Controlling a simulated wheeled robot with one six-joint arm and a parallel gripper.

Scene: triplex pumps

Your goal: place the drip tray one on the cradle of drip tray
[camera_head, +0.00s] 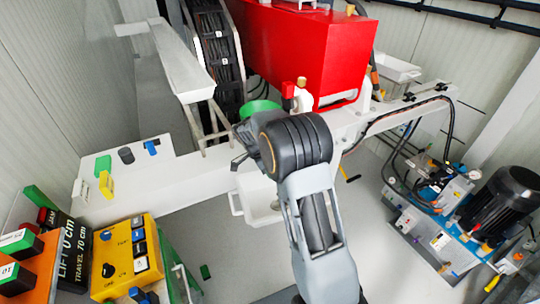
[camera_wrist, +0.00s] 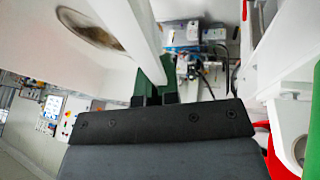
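A white drip tray (camera_head: 262,212) with a looped handle on its left side shows below my arm in the head view, partly covered by it. In the wrist view a white tray (camera_wrist: 55,45) with a brown stained patch fills the upper left. Its pale rim runs down between my gripper's two green-faced fingers (camera_wrist: 155,88), which appear closed on it. In the head view my wrist hides the fingers. A second white tray (camera_head: 398,69) sits at the back right, beside the red housing. I cannot tell which part is the cradle.
A red pump housing (camera_head: 305,45) stands behind my wrist. A white beam (camera_head: 180,68) runs at upper left. A yellow control box (camera_head: 127,257) is at lower left, and a blue hydraulic unit with a black motor (camera_head: 500,200) is at right. Grey floor lies between.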

